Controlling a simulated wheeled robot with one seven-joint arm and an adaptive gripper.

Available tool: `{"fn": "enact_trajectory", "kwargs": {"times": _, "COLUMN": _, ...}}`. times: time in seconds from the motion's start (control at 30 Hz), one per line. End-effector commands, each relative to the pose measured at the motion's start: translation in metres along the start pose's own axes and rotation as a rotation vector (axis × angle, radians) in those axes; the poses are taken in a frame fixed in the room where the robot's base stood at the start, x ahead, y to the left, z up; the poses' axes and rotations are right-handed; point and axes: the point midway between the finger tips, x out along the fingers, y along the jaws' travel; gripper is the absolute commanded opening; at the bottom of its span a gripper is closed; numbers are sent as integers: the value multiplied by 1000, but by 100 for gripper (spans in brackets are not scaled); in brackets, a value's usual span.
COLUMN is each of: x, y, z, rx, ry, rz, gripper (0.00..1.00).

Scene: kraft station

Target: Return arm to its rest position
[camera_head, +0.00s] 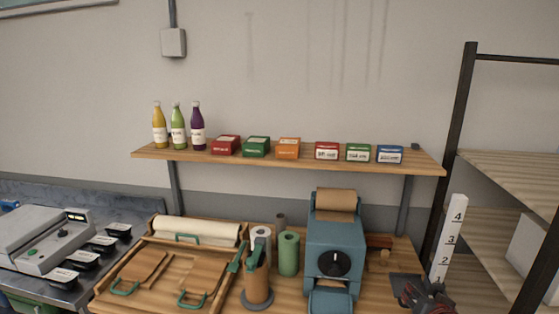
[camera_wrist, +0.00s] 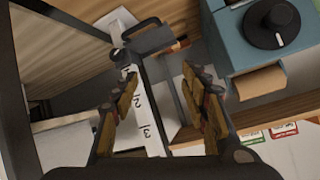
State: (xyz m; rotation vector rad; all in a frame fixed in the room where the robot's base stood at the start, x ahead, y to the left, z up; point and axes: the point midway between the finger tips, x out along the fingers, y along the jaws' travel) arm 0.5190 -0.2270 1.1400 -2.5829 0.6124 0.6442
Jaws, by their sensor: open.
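My gripper (camera_wrist: 160,75) shows in the wrist view with its two fingers apart and nothing held between them. Behind the gap is a white numbered post (camera_wrist: 147,115). In the head view, my gripper (camera_head: 424,295) is at the lower right edge, partly cut off, just below and left of the white numbered post (camera_head: 450,235). It is right of the blue dispenser (camera_head: 333,240), over the right end of the wooden bench.
A wall shelf (camera_head: 270,160) holds three bottles and several small boxes. The bench bears a wooden tray (camera_head: 110,285), a green roll (camera_head: 288,254) and a brown roll on a stand (camera_head: 257,285). A black-framed rack (camera_head: 463,120) stands on the right. A grey machine (camera_head: 38,240) is at left.

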Motion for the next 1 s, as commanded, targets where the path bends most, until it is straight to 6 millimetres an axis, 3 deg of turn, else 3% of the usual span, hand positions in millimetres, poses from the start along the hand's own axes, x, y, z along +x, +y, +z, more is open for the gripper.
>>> {"fn": "enact_trajectory", "kwargs": {"times": 0.03, "x": -20, "y": -18, "z": 0, "rx": -49, "ry": -27, "rz": 3, "gripper": 45}}
{"fn": "enact_trajectory", "kwargs": {"times": 0.17, "x": -73, "y": -47, "z": 19, "rx": -174, "ry": -138, "rz": 19, "gripper": 45}}
{"fn": "enact_trajectory", "kwargs": {"times": 0.3, "x": -140, "y": -73, "z": 52, "rx": -310, "ry": -277, "rz": -9, "gripper": 45}}
{"fn": "enact_trajectory", "kwargs": {"times": 0.5, "x": -229, "y": -91, "z": 104, "rx": -489, "ry": -462, "rz": -102, "gripper": 45}}
{"fn": "enact_trajectory", "kwargs": {"times": 0.6, "x": -258, "y": -92, "z": 123, "rx": -549, "ry": -524, "rz": -143, "gripper": 45}}
{"fn": "enact_trajectory", "kwargs": {"times": 0.73, "x": -277, "y": -92, "z": 135, "rx": -589, "ry": -566, "rz": -171, "gripper": 45}}
{"fn": "enact_trajectory", "kwargs": {"times": 1.0, "x": -279, "y": -91, "z": 137, "rx": -594, "ry": -574, "rz": -173, "gripper": 45}}
